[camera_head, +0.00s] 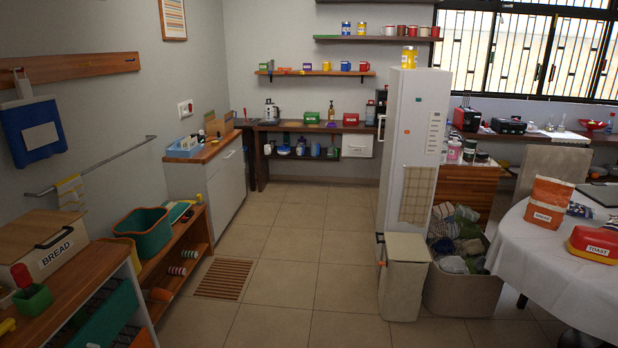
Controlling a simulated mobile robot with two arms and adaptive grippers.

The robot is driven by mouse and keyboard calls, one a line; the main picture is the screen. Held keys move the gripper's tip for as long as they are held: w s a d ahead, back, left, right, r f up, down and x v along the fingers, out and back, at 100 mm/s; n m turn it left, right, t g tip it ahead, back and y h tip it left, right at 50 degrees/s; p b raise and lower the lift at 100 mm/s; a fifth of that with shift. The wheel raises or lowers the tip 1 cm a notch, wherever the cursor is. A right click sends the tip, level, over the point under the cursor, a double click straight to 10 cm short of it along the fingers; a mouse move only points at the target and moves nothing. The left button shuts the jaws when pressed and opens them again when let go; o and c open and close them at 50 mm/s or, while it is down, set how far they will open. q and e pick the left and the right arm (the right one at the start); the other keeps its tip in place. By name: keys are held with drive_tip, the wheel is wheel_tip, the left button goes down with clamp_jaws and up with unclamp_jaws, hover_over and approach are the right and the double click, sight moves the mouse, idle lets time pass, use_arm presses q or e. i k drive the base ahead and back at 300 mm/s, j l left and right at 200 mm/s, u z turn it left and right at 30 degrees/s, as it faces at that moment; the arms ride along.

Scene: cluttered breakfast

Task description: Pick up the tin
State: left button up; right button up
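A yellow tin-like can (409,57) stands upright on top of the tall white fridge (413,120). Two more small cans, one blue and yellow (346,28) and one yellow and blue (361,28), stand on the upper wall shelf at the back. I cannot tell which of these is the tin of the task. A red and yellow container marked TOAST (597,246) sits on the round table at the right. Neither of my grippers is in view.
The tiled floor (290,270) is open down the middle. A white bin (404,285) and a laundry basket (462,292) stand before the fridge. A wooden bench with a bread box (45,250) is at left. The white-clothed table (515,245) is at right.

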sight(346, 28)
drive_tip(key=i, duration=4.3)
drive_tip(key=i+z, duration=0.15)
drive_tip(key=i, duration=0.55)
drive_tip(key=i+z, duration=0.15)
drive_tip(key=i, duration=0.55)
drive_tip(key=i+j+z, duration=0.15)
drive_tip(key=i, duration=0.55)
drive_tip(key=i+l+u, duration=0.15)
drive_tip(key=i+l, duration=1.35)
drive_tip(key=i, duration=0.05)
